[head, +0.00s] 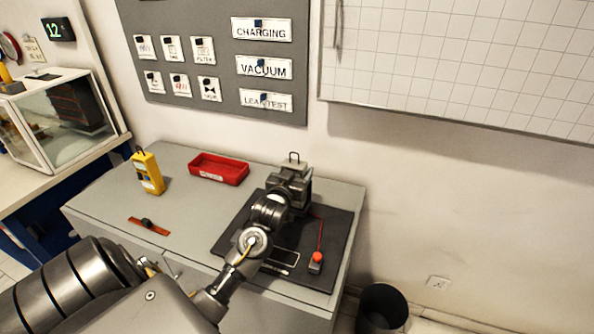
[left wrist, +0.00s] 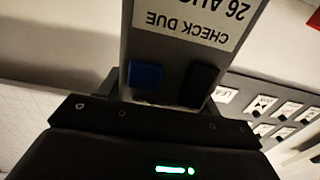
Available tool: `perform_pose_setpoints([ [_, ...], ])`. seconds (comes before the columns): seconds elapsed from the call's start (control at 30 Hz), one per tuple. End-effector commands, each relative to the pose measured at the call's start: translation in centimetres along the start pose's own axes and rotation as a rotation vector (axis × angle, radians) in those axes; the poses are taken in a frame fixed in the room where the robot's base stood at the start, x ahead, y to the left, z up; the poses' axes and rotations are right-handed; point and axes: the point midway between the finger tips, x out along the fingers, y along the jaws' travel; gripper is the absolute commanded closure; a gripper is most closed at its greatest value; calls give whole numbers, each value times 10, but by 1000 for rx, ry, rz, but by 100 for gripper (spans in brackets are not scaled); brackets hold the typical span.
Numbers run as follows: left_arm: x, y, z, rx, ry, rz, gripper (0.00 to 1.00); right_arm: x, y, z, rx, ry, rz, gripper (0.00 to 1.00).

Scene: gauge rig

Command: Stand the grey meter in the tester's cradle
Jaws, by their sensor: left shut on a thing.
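My left gripper (head: 288,187) is shut on the grey meter (head: 295,169) above the dark mat at the right of the cabinet top. A wire loop sticks up from the meter's top. In the left wrist view the grey meter (left wrist: 180,52) stands between the jaws, with a white "CHECK DUE" label, a blue patch and a black patch. My arm hides much of the mat, and I cannot make out the tester's cradle or tell whether the meter touches anything below. My right gripper is not in view.
On the cabinet top are a yellow meter (head: 148,173), a red tray (head: 218,168) and a brown strip (head: 148,226) with a dark knob. On the dark mat (head: 337,228) is a small grey block with a red top (head: 316,259). A black bin (head: 382,308) stands on the floor.

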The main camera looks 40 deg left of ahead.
Motion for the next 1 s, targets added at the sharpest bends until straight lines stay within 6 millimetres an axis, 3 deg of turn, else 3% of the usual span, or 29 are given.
perform_pose_setpoints([
  [0.53,0,0,17,0,2,0,73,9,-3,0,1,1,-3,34],
  [1.0,0,0,18,0,2,0,73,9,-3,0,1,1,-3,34],
])
